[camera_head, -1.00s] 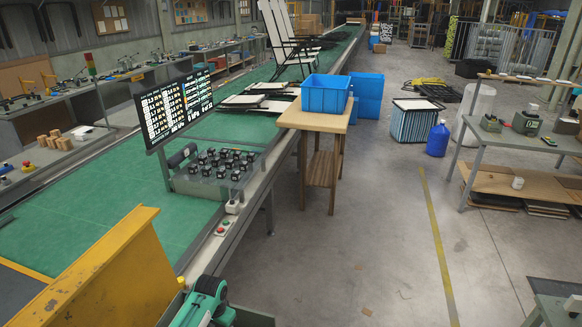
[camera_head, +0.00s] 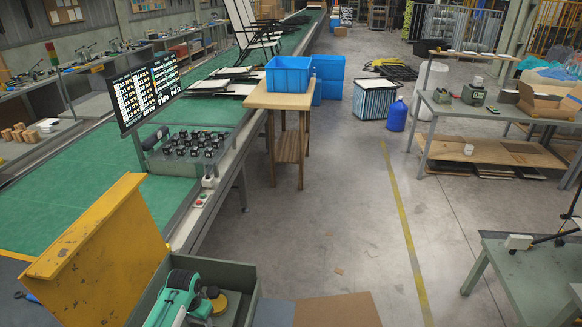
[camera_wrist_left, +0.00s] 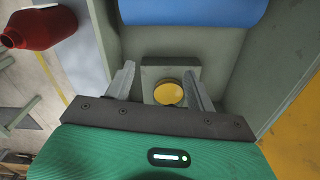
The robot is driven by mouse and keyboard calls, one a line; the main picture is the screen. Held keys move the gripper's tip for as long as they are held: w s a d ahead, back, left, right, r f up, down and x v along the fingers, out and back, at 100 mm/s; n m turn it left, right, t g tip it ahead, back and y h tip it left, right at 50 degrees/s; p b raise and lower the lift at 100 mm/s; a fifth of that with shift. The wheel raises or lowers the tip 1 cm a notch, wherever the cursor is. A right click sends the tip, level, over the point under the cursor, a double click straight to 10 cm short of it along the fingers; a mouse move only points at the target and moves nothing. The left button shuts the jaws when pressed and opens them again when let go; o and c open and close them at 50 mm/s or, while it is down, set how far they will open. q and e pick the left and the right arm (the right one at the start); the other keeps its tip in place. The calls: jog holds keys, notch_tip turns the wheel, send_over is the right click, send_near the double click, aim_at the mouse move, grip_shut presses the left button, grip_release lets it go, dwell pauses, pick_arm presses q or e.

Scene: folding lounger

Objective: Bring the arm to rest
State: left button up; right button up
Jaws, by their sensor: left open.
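My left gripper (camera_wrist_left: 159,70) shows in the left wrist view with its two grey fingers apart and nothing between their tips. Beyond the fingers, a round yellow disc (camera_wrist_left: 168,92) sits on a grey block in a grey-green box. In the head view, a teal and black arm part (camera_head: 180,296), which appears to be mine, is over the box (camera_head: 240,291) at the bottom. The yellow disc (camera_head: 218,299) shows beside it. The left fingers cannot be made out in the head view. My right gripper is not in view.
A yellow panel (camera_head: 105,255) stands left of the box. The green conveyor (camera_head: 75,205) with a screen (camera_head: 152,94) runs beyond it. A wooden stand (camera_head: 290,98) bears a blue crate (camera_head: 294,74). A grey-green table (camera_head: 515,280) is at the lower right.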

pick_arm(q)
jog(key=s+d+r+t, duration=0.1)
jog(key=s+d+r, duration=0.1)
jog(key=s, duration=0.5)
jog(key=s+d+r+t, duration=0.1)
jog(key=s+d, duration=0.2)
jog(key=s, duration=0.5)
jog(key=s+r+n+t, duration=0.1)
jog(key=s+r+n, duration=0.1)
jog(key=s+r, duration=1.2)
notch_tip(320, 180, down, 38)
jog(key=s+g+b, duration=0.1)
jog(key=s+b, duration=0.1)
jog(key=b, duration=0.5)
jog(key=s+a+f+b, duration=0.1)
jog(key=s+f+b, duration=0.1)
jog(key=s+f, duration=0.7)
jog(key=s+a+f+g+b, duration=0.1)
jog(key=s+a+f+b, duration=0.1)
jog(key=s+f, duration=0.8)
notch_tip(320, 180, down, 7)
jog(key=shift+f+m+b, duration=0.1)
jog(key=shift+m+b, duration=0.3)
jog(key=shift+b, duration=0.35)
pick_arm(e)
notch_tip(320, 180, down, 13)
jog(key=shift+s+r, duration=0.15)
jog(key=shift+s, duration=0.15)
